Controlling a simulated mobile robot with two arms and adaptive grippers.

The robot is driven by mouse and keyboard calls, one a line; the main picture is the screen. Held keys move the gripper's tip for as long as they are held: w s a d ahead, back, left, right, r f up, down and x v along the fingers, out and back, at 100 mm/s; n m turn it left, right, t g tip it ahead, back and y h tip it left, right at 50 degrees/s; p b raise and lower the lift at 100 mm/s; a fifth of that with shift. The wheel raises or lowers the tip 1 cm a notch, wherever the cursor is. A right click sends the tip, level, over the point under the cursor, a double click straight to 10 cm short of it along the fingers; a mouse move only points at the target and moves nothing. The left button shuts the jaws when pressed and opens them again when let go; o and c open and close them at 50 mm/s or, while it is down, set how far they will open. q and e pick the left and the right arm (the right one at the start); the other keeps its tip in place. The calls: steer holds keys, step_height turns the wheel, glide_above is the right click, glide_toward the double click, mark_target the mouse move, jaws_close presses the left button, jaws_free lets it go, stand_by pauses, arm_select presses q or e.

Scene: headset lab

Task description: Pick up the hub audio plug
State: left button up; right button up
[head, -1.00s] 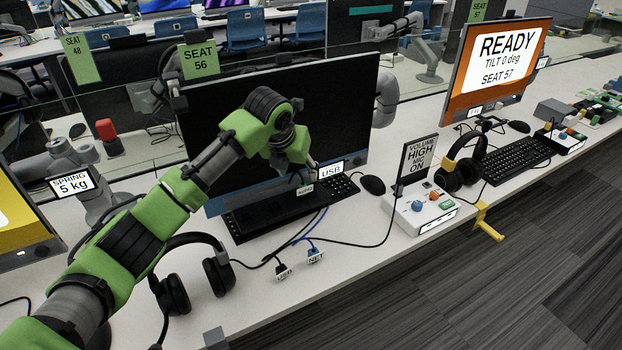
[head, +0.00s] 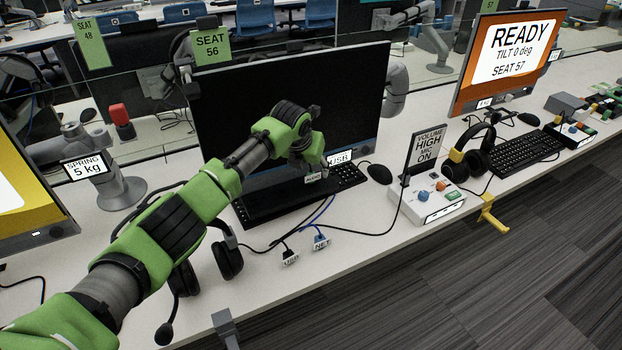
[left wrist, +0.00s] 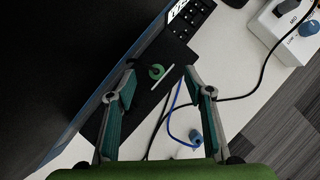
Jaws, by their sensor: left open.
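The audio plug shows in the head view as a small white AUDIO tag (head: 313,178) just below my left gripper (head: 314,164). In the left wrist view the green plug (left wrist: 157,72), with a thin white tag edge beside it, lies between and just beyond the open fingertips of my left gripper (left wrist: 158,84). Nothing is held. The plug is over the dark keyboard area in front of the monitor; its exact height is hard to tell. My right gripper is not in view.
The black monitor (head: 240,95) stands close behind my left gripper. A USB plug (head: 289,258) and a blue NET plug (head: 320,242) lie on the white desk in front. The volume box (head: 430,202) and mouse (head: 376,174) are to the right. A headset (head: 227,258) is below my left arm.

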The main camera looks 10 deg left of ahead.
mark_target(313, 172)
arm_select(q)
steer(key=x, duration=0.3)
steer(key=shift+d+f, duration=0.15)
steer(key=shift+d, duration=0.05)
steer(key=shift+w+f, duration=0.2)
steer(key=shift+f, duration=0.15)
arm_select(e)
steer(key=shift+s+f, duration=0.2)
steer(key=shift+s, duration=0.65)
arm_select(q)
steer(key=c, duration=0.9)
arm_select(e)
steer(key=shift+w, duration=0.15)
